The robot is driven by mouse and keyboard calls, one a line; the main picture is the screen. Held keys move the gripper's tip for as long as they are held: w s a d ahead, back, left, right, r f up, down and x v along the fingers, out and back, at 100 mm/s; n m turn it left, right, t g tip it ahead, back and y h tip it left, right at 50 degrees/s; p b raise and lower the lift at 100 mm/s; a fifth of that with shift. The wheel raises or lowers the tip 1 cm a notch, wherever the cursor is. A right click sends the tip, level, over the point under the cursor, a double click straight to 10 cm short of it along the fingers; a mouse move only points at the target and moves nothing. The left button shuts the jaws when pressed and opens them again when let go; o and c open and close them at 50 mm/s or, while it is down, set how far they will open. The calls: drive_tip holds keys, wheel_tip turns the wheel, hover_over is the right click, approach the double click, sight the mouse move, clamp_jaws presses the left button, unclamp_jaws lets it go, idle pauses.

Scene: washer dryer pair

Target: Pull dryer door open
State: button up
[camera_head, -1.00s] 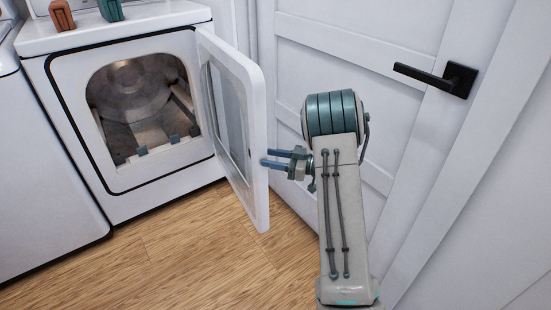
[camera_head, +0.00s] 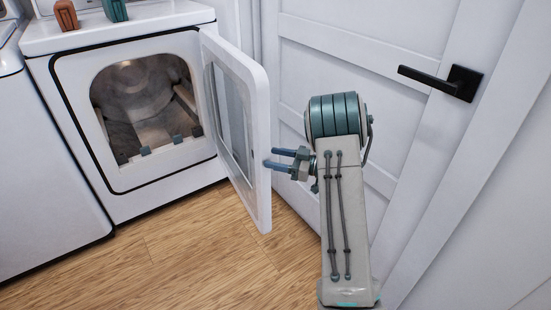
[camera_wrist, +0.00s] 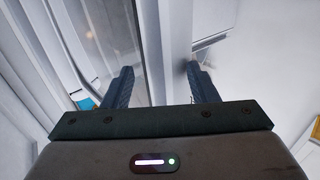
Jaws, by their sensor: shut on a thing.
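The white dryer (camera_head: 140,190) stands at the left with its window door (camera_head: 262,150) swung wide open on its right side. The drum opening (camera_head: 140,105) is exposed and looks empty. My gripper (camera_head: 270,158) is at the outer edge of the door, around mid-height. The inner fingertip is partly hidden by the door in the head view.
A white room door (camera_head: 360,60) with a black lever handle (camera_head: 440,82) is close behind and right of my arm. Another white appliance (camera_head: 40,170) stands left of the dryer. Brown and green containers (camera_head: 66,15) sit on top. Wood floor (camera_head: 190,245) in front is clear.

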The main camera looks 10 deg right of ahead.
drive_tip(key=p+v, duration=0.3)
drive_tip(key=v, duration=0.8)
drive_tip(key=shift+s+d, duration=0.2)
drive_tip(key=shift+d, duration=0.1)
drive_tip(key=c, duration=0.3)
